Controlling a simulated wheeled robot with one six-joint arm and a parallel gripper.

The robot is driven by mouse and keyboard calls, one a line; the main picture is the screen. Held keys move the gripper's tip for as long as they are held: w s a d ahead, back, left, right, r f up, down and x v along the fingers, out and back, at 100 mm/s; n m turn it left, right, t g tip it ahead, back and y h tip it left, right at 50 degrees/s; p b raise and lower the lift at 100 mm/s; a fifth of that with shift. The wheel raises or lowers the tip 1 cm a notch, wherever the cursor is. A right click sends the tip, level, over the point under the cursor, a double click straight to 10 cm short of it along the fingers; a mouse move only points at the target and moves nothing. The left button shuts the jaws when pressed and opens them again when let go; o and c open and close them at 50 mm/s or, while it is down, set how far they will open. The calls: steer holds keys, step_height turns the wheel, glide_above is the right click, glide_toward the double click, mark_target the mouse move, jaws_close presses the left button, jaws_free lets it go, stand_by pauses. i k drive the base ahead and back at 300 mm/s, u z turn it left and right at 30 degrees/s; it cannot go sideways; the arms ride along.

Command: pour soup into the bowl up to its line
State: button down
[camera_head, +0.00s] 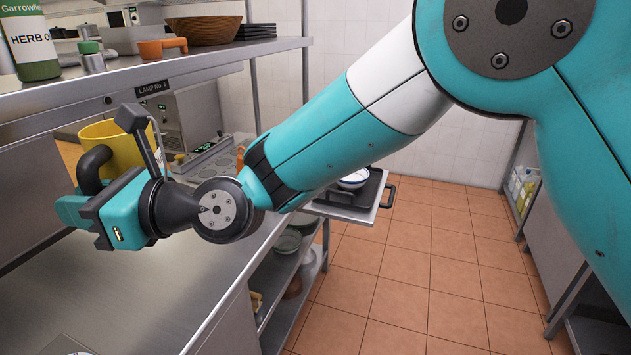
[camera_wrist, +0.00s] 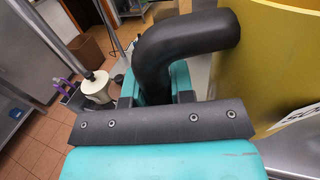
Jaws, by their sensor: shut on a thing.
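A yellow jug (camera_head: 118,143) with a black handle (camera_head: 90,170) is at the left of the head view, above the steel counter. My gripper (camera_head: 88,203) is shut on the handle. The wrist view shows the black handle (camera_wrist: 185,45) between the jaws (camera_wrist: 165,95) and the jug's yellow wall (camera_wrist: 265,65) on the right, with part of a white label. The jug looks about upright; its contents are hidden. A white bowl with a dark rim line (camera_head: 353,180) sits on a dark tray beyond my arm, partly covered by it. I cannot see its inside clearly.
A steel shelf (camera_head: 200,58) above the counter (camera_head: 130,285) holds a herb bottle (camera_head: 32,50), a wooden bowl (camera_head: 203,30) and an orange cup (camera_head: 160,48). A round item shows at the bottom left. Tiled floor (camera_head: 430,260) lies clear at the right.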

mark_target(350, 179)
steer(key=z, duration=0.85)
steer(key=i, duration=0.8)
steer(key=z, duration=0.55)
steer(key=i, duration=1.95)
steer(key=u, duration=1.25)
steer(key=i, duration=0.7)
steer(key=u, duration=0.65)
